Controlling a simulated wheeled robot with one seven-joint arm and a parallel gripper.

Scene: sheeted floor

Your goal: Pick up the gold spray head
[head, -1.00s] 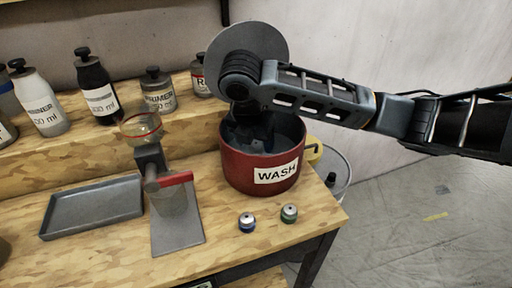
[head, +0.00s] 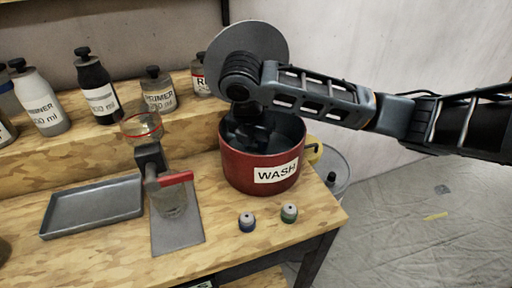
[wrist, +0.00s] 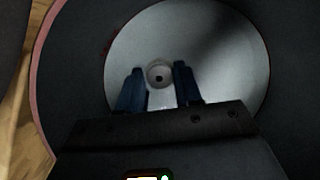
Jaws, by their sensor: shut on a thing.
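My gripper (wrist: 159,82) reaches down inside the red pot (head: 240,173) labelled WASH; the pot's wall hides its fingertips in the head view. In the wrist view its two fingers are shut on a small round spray head (wrist: 159,72) with a dark hole in its middle, above the pot's pale round bottom (wrist: 220,60). The spray head looks pale grey in this dim light, and no gold shows clearly. Two other small heads stand on the bench in front of the pot, one with a blue band (head: 247,222) and one with a green band (head: 289,213).
A stand with a red handle (head: 176,179) and glass cup is left of the pot. A grey tray (head: 92,208) lies farther left. Several bottles (head: 98,90) line the back shelf. The bench's right edge is close to the pot, with a pale bin (head: 337,170) beyond.

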